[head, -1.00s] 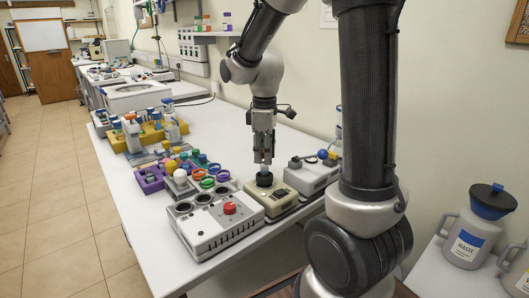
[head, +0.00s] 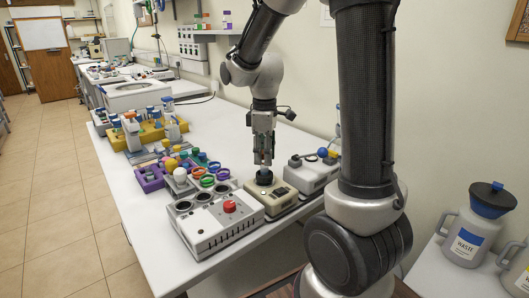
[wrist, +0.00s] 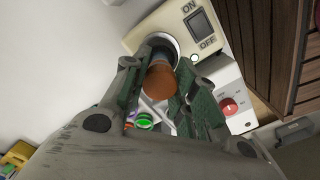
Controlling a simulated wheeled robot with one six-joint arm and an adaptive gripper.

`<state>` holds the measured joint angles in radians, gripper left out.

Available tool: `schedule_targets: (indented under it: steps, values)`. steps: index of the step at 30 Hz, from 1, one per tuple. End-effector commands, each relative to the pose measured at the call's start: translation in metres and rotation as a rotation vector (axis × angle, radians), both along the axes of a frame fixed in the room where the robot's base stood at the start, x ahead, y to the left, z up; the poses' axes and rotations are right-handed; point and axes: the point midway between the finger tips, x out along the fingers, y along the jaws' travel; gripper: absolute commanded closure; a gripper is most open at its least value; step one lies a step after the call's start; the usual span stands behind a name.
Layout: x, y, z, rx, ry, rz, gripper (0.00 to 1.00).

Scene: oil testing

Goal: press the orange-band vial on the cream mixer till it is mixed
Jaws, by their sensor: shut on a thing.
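The cream mixer (head: 265,197) stands near the front right edge of the white bench, with a dark round cup (head: 264,179) on top. My gripper (head: 264,160) points down over it and is shut on a vial. In the wrist view, my gripper (wrist: 162,92) has its green-lined fingers on both sides of the vial (wrist: 159,80), whose orange-brown end faces the camera. The vial's far end is at the cup of the cream mixer (wrist: 155,28), beside an ON/OFF switch (wrist: 201,22). The contact with the cup is partly hidden. The vial's contents cannot be seen.
A grey-white device with a red knob (head: 229,206) stands close on the left of the mixer. Another white device (head: 312,175) is close behind it on the right. A purple rack (head: 150,180) and yellow rack (head: 117,141) lie further left.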

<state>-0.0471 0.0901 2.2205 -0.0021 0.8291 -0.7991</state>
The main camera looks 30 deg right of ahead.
Motion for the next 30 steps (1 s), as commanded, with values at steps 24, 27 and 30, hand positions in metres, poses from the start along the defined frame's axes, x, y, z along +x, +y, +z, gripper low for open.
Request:
schedule_targets:
  steps: [24,27,30]
  values:
    - [0.0002,0.0001,-0.0045,0.0,-0.001,0.0,0.92]
    - [0.0003,0.0,-0.0056,0.0,-0.001,0.0,0.92]
    - [0.0003,0.0,-0.0068,0.0,-0.001,0.0,0.92]
